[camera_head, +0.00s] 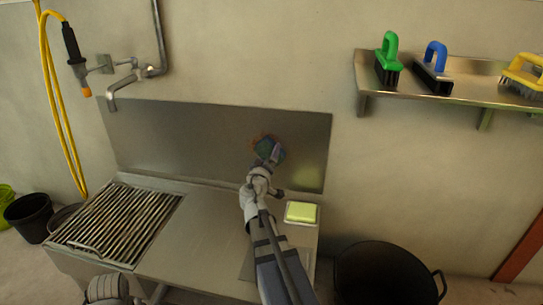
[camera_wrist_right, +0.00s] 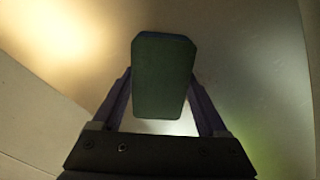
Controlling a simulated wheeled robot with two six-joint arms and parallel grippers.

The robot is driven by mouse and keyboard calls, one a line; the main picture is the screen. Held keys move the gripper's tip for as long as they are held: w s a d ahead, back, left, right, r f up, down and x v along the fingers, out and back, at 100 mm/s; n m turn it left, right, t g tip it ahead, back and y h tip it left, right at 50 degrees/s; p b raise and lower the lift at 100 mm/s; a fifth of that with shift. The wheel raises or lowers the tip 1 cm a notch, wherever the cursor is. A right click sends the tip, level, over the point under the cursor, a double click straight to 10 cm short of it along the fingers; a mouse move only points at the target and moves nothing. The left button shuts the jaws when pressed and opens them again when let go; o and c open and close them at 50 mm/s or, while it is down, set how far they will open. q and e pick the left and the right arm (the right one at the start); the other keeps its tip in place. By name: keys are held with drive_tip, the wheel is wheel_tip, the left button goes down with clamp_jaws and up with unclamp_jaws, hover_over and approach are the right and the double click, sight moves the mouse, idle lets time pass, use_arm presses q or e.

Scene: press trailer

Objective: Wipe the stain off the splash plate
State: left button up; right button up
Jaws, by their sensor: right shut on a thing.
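The splash plate (camera_head: 200,135) is the grey metal sheet standing along the wall behind the counter. An orange-brown stain (camera_head: 256,138) shows on it, at the upper left edge of a blue-green pad (camera_head: 264,152). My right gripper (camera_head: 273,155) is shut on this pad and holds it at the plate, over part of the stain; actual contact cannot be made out. In the right wrist view, the pad (camera_wrist_right: 163,75) looks dark green and sits between the two fingers of the gripper (camera_wrist_right: 162,105). My left gripper is not in view; only a grey arm part shows at the bottom left.
A yellow-green sponge (camera_head: 301,211) lies on a small dish on the counter's right. A slatted drain rack (camera_head: 115,222) is at the left, below a wall tap (camera_head: 112,100). Brushes stand on a shelf (camera_head: 455,88) at the upper right. A black tub (camera_head: 385,275) stands at the lower right.

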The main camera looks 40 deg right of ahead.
sight(256, 152)
drive_tip(key=shift+w+a, duration=0.75)
drive_tip(key=shift+w, duration=0.25)
drive_tip(key=shift+w+a, duration=0.7)
drive_tip(key=shift+w, duration=0.25)
drive_tip(key=shift+w+a, duration=0.7)
drive_tip(key=shift+w+a, duration=1.15)
drive_tip(key=shift+r, duration=0.1)
wheel_tip(256, 152, up, 2)
drive_tip(key=shift+d+r+p, duration=0.1)
drive_tip(key=shift+d+p, duration=0.05)
drive_tip(key=shift+p, duration=1)
drive_tip(key=shift+s, duration=0.1)
